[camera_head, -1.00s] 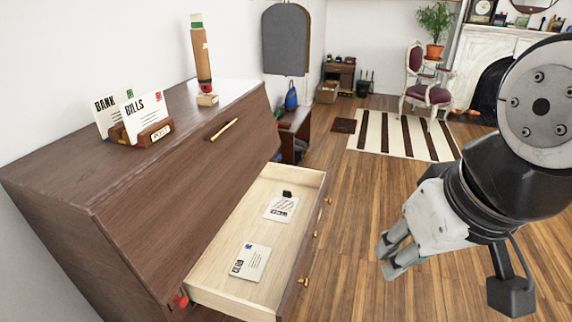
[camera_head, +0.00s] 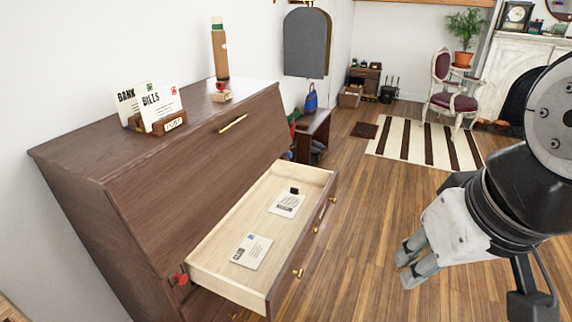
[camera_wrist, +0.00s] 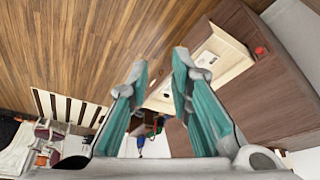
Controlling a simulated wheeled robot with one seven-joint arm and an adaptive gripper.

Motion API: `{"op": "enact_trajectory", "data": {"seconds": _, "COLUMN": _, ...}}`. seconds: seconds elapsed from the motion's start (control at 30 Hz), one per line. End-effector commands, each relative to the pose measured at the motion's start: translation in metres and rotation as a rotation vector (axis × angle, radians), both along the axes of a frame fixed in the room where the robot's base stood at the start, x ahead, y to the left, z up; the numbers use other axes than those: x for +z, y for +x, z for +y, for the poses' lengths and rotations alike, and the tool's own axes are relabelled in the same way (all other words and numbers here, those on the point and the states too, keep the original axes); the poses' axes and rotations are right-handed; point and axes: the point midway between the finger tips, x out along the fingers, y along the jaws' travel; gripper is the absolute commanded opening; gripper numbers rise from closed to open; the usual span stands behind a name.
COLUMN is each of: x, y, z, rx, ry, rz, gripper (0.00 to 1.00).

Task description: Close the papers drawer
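The papers drawer (camera_head: 213,288) is pulled out of the dark wooden bureau (camera_head: 175,195). Inside it lie two papers (camera_head: 251,251) and a small black object (camera_head: 294,190). Brass knobs (camera_head: 316,229) show on its front. My gripper (camera_head: 408,267) is to the right of the drawer front, apart from it, over the floor. In the wrist view the two fingers of my gripper (camera_wrist: 159,75) stand apart with nothing between them. The open drawer (camera_wrist: 232,62) also shows in the wrist view, beyond the right finger.
On the bureau top stand a letter holder (camera_head: 174,122) with envelopes and a tall brown cylinder (camera_head: 220,52). A striped rug (camera_head: 425,143) and chair (camera_head: 453,95) are farther back. The wooden floor right of the drawer is clear.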

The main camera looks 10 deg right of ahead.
Motion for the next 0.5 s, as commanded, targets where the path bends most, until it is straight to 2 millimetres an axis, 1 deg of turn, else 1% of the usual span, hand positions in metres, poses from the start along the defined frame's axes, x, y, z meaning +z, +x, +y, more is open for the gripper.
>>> {"op": "enact_trajectory", "data": {"seconds": 0.07, "x": -0.007, "y": 0.007, "z": 0.001, "rx": -0.024, "ry": 0.022, "rz": 0.014, "gripper": 0.0}}
{"op": "enact_trajectory", "data": {"seconds": 0.17, "x": -0.024, "y": 0.026, "z": 0.006, "rx": -0.101, "ry": 0.092, "rz": 0.054, "gripper": 0.0}}
{"op": "enact_trajectory", "data": {"seconds": 0.27, "x": -0.051, "y": 0.056, "z": 0.013, "rx": -0.233, "ry": 0.206, "rz": 0.118, "gripper": 0.0}}
{"op": "enact_trajectory", "data": {"seconds": 0.4, "x": -0.092, "y": 0.105, "z": 0.021, "rx": -0.463, "ry": 0.384, "rz": 0.219, "gripper": 0.0}}
{"op": "enact_trajectory", "data": {"seconds": 0.47, "x": -0.11, "y": 0.126, "z": 0.022, "rx": -0.566, "ry": 0.458, "rz": 0.261, "gripper": 0.0}}
{"op": "enact_trajectory", "data": {"seconds": 0.5, "x": -0.123, "y": 0.141, "z": 0.022, "rx": -0.636, "ry": 0.507, "rz": 0.29, "gripper": 0.0}}
